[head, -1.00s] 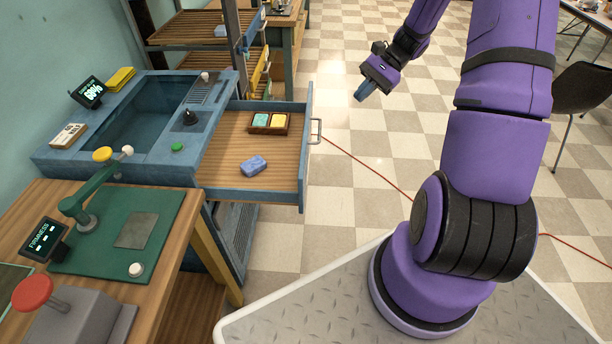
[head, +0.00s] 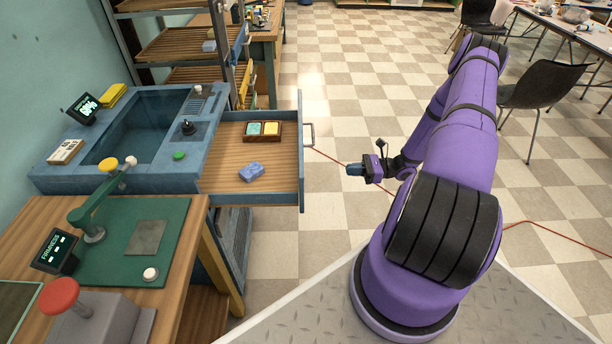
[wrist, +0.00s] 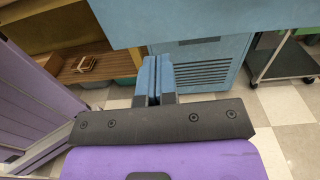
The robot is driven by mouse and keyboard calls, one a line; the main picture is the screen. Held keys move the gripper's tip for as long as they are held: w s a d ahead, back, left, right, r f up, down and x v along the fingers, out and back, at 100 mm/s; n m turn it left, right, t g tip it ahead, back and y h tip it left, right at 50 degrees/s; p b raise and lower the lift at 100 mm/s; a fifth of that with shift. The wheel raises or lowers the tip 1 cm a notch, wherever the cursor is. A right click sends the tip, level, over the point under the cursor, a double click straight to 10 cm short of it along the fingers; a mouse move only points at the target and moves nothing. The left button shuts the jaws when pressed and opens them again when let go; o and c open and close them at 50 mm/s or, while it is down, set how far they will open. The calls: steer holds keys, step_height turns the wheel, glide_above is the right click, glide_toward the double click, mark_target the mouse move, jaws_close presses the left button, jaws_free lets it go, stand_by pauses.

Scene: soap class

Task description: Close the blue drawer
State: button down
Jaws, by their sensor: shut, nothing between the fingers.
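The blue drawer (head: 301,150) is pulled out to the right of the blue sink unit (head: 62,140). It has a wooden floor and a metal handle (head: 310,134) on its front. Inside lie a blue soap bar (head: 251,172) and a wooden tray (head: 249,138) with a teal and a yellow block. My gripper (head: 351,169) is to the right of the drawer front, apart from it, pointing left at it. Its blue fingertips are together and empty. In the wrist view the closed fingers (wrist: 154,78) point toward the blue front panel (wrist: 210,20) across the top.
A wooden bench (head: 180,262) with a green press (head: 92,218) stands in front of the sink unit. A shelf rack (head: 180,46) stands behind. A red cable (head: 545,232) crosses the floor. Open checkered floor lies right of the drawer; a black chair (head: 540,92) is farther right.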

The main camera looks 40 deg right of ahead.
mark_target(224, 182)
steer(key=x, duration=1.4)
steer(key=shift+f, duration=0.2)
steer(key=shift+w, duration=0.1)
steer(key=x, duration=2.9)
steer(key=shift+w+d+r, duration=0.15)
steer(key=shift+w+r, duration=0.05)
steer(key=shift+w, duration=0.05)
steer(key=shift+w+a+r, duration=0.15)
steer(key=shift+w+a, duration=0.1)
steer(key=shift+a, duration=0.2)
